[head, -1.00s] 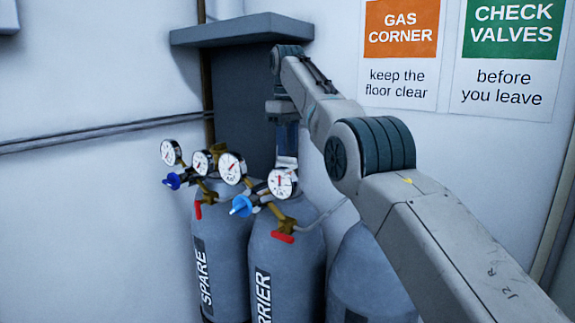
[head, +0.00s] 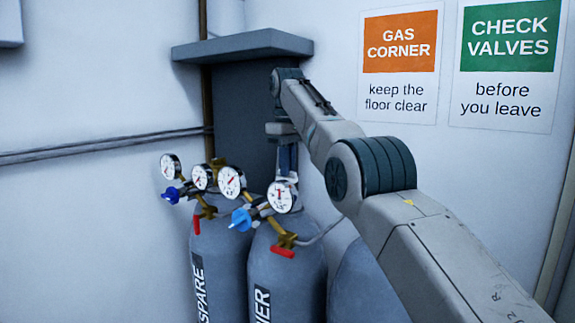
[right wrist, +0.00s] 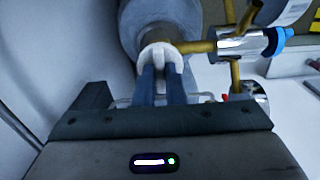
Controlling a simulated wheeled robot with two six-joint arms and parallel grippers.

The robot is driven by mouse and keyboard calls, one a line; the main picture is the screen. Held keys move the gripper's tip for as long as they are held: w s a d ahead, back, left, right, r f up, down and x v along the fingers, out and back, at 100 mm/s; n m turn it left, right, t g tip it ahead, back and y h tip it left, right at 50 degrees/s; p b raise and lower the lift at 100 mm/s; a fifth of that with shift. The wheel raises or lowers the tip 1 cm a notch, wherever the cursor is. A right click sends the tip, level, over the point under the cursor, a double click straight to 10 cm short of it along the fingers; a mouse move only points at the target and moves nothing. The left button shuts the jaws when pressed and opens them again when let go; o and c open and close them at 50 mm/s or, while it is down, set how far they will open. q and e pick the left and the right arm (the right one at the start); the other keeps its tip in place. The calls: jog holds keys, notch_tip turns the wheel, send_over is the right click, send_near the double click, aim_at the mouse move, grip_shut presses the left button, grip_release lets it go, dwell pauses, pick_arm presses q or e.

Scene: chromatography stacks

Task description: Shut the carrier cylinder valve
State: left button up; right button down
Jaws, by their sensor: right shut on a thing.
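The carrier cylinder (head: 290,278) is grey, with the end of its name on a dark label, and stands to the right of the spare cylinder (head: 217,262). My right gripper (head: 286,180) reaches straight down over the carrier cylinder's top, behind its gauges. In the right wrist view, the blue fingers (right wrist: 162,76) are shut on a pale valve handwheel (right wrist: 158,50) at the top of the cylinder. In the head view the gauges mostly hide that wheel. How far the valve is turned cannot be told. My left gripper is not in view.
The carrier regulator has a round gauge (head: 281,196), a blue knob (head: 241,219) and a red lever (head: 283,251) close to my gripper. A third grey cylinder (head: 362,285) stands at right, partly behind my arm. A grey shelf (head: 242,45) juts out above.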

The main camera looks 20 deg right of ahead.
jog(key=shift+m, duration=0.4)
jog(key=m, duration=0.7)
jog(key=shift+m, duration=0.4)
jog(key=m, duration=0.4)
jog(key=shift+m, duration=2.5)
